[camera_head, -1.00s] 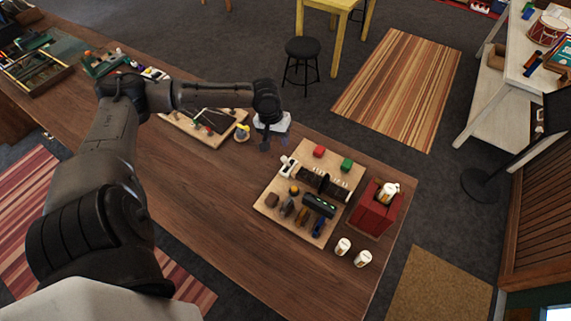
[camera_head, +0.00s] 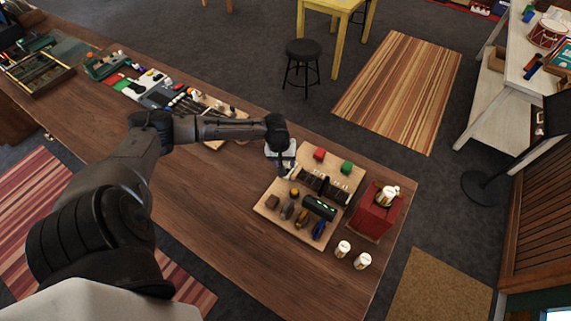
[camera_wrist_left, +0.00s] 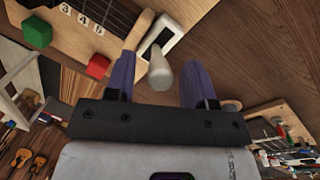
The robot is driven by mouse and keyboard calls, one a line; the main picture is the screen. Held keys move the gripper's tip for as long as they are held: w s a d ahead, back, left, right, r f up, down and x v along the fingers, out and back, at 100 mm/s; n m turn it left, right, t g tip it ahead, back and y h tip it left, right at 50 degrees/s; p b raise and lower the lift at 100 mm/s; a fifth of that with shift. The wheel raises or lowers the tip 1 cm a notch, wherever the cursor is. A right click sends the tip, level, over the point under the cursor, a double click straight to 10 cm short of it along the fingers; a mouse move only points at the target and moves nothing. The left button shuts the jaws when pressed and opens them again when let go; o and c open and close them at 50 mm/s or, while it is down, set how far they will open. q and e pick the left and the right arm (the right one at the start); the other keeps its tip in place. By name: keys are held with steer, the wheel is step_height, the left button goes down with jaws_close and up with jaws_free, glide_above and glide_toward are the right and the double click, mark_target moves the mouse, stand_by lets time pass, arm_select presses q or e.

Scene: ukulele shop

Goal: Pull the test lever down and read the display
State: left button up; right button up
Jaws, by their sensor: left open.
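The test lever shows in the left wrist view as a pale rounded handle (camera_wrist_left: 160,74) on a white mount with a dark slot (camera_wrist_left: 158,36). It is fixed near the edge of a light wooden board (camera_head: 266,212). My left gripper (camera_head: 283,171) is at the board's far-left corner and hides the lever in the head view. Its two purple fingers are open, one on each side of the handle; I cannot tell whether either touches it. My right gripper is not in view.
The board also carries a red block (camera_head: 319,154), a green block (camera_head: 346,168) and several small pieces along its front. The counter in front (camera_head: 235,245) is clear.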

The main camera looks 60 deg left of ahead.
arm_select(q)
steer(key=shift+w+d+f, duration=0.15)
steer(key=shift+f, duration=1.05)
steer(key=shift+c, duration=0.2)
jaws_close()
